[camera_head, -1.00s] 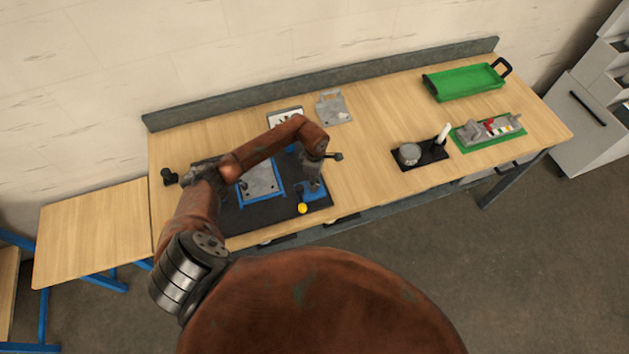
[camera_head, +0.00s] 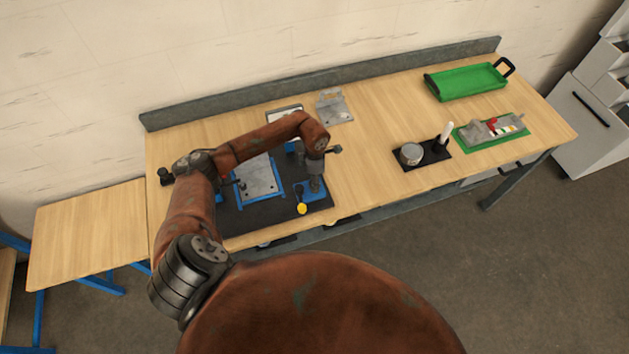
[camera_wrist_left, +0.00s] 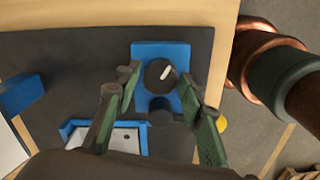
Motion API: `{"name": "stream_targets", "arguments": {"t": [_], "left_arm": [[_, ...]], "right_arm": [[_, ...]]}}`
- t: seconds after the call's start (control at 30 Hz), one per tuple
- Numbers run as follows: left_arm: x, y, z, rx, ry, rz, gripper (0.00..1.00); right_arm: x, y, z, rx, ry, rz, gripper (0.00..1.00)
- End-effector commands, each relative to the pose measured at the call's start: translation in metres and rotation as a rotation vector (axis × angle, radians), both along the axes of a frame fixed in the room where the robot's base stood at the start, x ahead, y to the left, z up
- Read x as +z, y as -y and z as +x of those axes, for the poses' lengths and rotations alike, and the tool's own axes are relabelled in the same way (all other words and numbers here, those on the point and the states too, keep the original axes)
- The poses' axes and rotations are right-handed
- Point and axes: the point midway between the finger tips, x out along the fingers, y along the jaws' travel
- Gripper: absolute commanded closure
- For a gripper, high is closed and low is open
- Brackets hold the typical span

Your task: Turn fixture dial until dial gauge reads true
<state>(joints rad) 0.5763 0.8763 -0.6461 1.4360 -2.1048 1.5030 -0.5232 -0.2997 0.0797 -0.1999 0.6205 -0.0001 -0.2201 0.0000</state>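The blue fixture block (camera_wrist_left: 150,50) carries a round dark dial (camera_wrist_left: 158,76) with a white pointer mark. The block stands on a black mat (camera_head: 255,213) at the bench's left part. My left gripper (camera_wrist_left: 158,82) is open above the block, one finger on each side of the dial in the left wrist view; whether they touch it I cannot tell. In the head view my left gripper (camera_head: 315,185) hides the dial. A small yellow round part (camera_head: 301,208), perhaps the gauge, sits at the block's front; no reading is legible. My right gripper is not in view.
A grey plate in a blue frame (camera_head: 258,180) lies beside the block. A metal bracket (camera_head: 333,106) stands behind. To the right are a black holder with a round can (camera_head: 411,154), a green tray (camera_head: 466,81) and a green board with parts (camera_head: 490,132). The bench middle is clear.

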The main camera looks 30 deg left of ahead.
Motion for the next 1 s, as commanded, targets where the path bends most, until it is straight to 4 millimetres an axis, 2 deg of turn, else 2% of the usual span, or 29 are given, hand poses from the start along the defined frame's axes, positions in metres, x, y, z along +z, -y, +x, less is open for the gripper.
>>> {"name": "stream_targets", "arguments": {"t": [0.13, 0.37, 0.5, 0.63, 1.0], "left_arm": [[0.000, 0.000, 0.000, 0.000, -0.001, -0.001, 0.52], [0.000, 0.000, 0.000, -0.001, -0.001, 0.000, 0.52], [0.006, 0.000, 0.000, -0.001, 0.001, 0.001, 0.52], [0.026, -0.001, 0.001, -0.003, 0.002, 0.002, 0.52], [0.099, -0.001, 0.000, -0.002, 0.002, 0.001, 0.52]], "right_arm": [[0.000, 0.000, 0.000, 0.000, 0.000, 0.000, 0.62], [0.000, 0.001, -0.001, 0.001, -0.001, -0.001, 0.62], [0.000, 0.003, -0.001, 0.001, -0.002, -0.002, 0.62], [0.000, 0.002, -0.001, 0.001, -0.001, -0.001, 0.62], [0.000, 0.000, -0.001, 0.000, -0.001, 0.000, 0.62]]}}
